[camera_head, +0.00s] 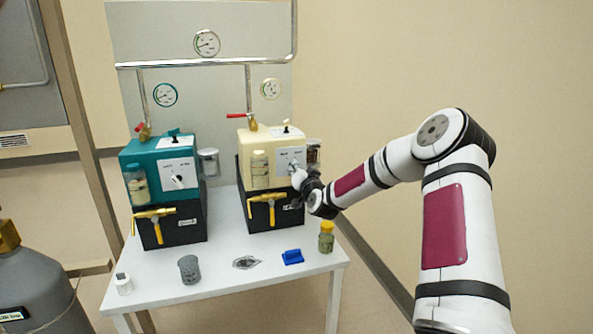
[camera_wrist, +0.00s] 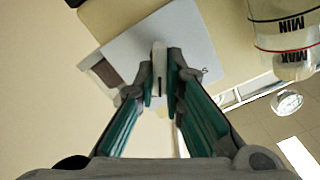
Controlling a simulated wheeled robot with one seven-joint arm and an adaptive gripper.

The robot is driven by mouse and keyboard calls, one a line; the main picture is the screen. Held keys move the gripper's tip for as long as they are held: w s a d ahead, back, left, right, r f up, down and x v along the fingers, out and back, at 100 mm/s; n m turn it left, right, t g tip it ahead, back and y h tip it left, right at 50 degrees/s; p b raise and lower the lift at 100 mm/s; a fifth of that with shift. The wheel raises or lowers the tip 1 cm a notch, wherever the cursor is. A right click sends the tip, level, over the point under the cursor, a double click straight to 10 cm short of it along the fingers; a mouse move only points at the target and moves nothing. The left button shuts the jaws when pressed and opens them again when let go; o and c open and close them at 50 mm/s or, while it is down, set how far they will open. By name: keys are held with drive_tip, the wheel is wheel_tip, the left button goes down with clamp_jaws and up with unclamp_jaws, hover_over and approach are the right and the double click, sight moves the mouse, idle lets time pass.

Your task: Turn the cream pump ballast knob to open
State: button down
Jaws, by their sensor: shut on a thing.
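The cream pump (camera_head: 270,148) stands at the right of the white table, with a black lower body. Its ballast knob (camera_wrist: 158,62) sits on a pale label plate (camera_wrist: 195,42) on the pump's front; in the wrist view it is a slim light bar between my fingertips. My gripper (camera_wrist: 160,82) is shut on this knob. In the head view my gripper (camera_head: 299,180) reaches the pump's front from the right and hides most of the knob. The label's markings are mostly too small or hidden to read.
A teal pump (camera_head: 150,160) with its own knob stands to the left. An oil sight glass (camera_wrist: 283,30) marked MIN and MAX is beside the plate. On the white table (camera_head: 215,265) are a grey cup (camera_head: 189,268), a blue piece (camera_head: 293,257) and a small jar (camera_head: 326,237).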

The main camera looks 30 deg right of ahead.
drive_tip(key=c, duration=1.7)
unclamp_jaws()
drive_tip(key=shift+s, duration=0.1)
drive_tip(key=v, duration=1.2)
drive_tip(key=shift+a, duration=0.1)
